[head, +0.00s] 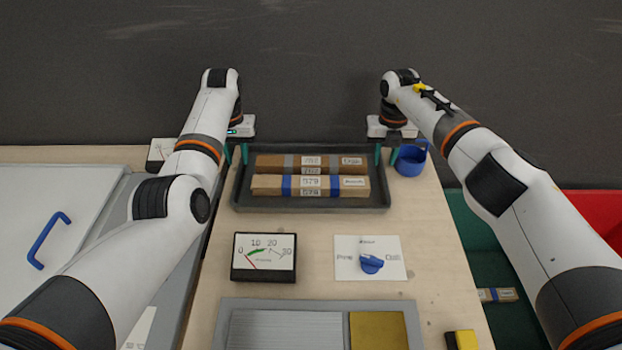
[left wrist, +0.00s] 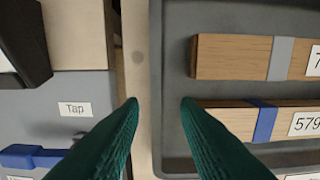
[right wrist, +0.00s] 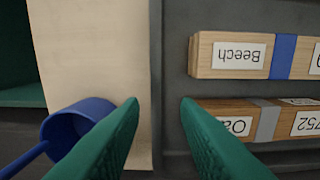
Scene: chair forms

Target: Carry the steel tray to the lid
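The dark grey steel tray (head: 311,202) lies on the wooden bench and holds two wrapped bundles of wood strips (head: 311,186). My left gripper (head: 236,155) is open at the tray's left rim, and the left wrist view shows the rim (left wrist: 158,100) between its green fingertips. My right gripper (head: 386,157) is open at the tray's right rim; this rim (right wrist: 158,90) lies between its fingertips in the right wrist view. A pale panel with a blue handle (head: 48,240), apparently the lid, is at the far left. Whether any finger touches the tray is unclear.
A blue cup (head: 410,159) stands close to the right gripper. A gauge (head: 264,257), a card with a blue knob (head: 368,258) and a grey tray of plates (head: 318,304) are nearer me. Green and red bins (head: 480,249) lie right of the bench.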

